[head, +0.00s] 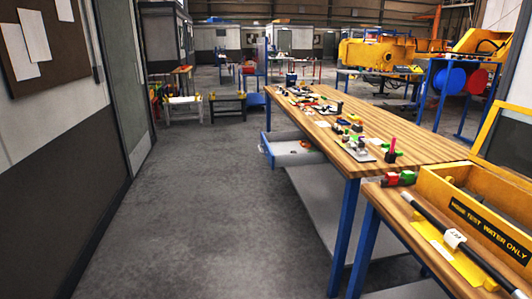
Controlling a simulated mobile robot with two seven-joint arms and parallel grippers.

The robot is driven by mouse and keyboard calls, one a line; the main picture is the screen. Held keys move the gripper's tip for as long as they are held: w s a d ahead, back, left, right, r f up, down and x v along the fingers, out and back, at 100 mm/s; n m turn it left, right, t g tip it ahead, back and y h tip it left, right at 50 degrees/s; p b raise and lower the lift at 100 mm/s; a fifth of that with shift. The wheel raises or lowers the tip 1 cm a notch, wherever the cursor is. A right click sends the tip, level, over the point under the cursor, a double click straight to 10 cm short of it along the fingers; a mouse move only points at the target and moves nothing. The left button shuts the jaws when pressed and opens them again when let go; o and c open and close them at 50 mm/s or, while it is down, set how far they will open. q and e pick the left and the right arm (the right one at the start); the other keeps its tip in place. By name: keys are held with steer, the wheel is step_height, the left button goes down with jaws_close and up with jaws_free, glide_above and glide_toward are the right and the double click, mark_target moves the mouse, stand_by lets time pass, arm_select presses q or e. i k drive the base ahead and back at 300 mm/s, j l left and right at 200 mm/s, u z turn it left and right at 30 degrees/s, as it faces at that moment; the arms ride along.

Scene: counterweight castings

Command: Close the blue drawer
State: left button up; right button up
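The blue drawer (268,147) hangs under the wooden workbench on its left side and is pulled out into the aisle. Its front is blue and its inside is pale grey. A few small items (306,145) lie inside, too small to make out. Neither of my grippers is in the head view, and nothing touches the drawer.
The wooden workbench (345,108) on blue legs carries many small parts. A nearer bench at the lower right holds a yellow box (477,200). A grey lower shelf (318,200) lies beneath the drawer. The grey floor (200,200) on the left is clear, bounded by a wall.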

mark_target(277, 147)
steer(key=i+j, duration=0.7)
steer(key=i+j+z, duration=0.15)
steer(key=i, duration=0.45)
steer(key=i+j+z, duration=0.15)
steer(key=i, duration=0.4)
